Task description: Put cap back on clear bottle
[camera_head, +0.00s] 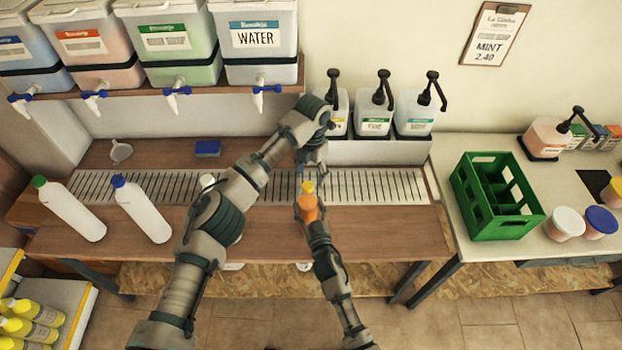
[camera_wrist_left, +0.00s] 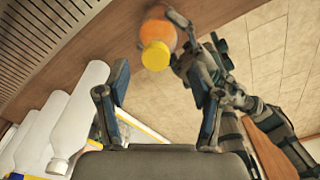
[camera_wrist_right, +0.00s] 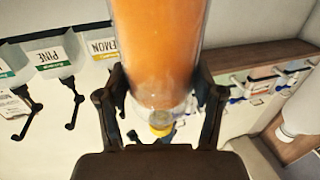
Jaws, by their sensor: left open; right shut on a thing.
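A clear bottle with orange contents (camera_head: 308,208) is held in my right gripper (camera_head: 311,222) over the front of the counter. A yellow cap (camera_head: 308,187) sits at the bottle's mouth; whether it is fully seated I cannot tell. In the right wrist view the bottle (camera_wrist_right: 158,45) is between both fingers, and the cap (camera_wrist_right: 160,121) is at its narrow end. My left gripper (camera_head: 312,165) is just above and behind the cap. In the left wrist view its fingers (camera_wrist_left: 163,92) are spread and empty, apart from the cap (camera_wrist_left: 155,55).
White bottles with green (camera_head: 70,208) and blue (camera_head: 142,210) caps stand at the left. A drain grate (camera_head: 380,187) runs behind. Pump bottles (camera_head: 375,112) and drums with taps (camera_head: 258,45) are at the back. A green crate (camera_head: 495,195) stands on the right table.

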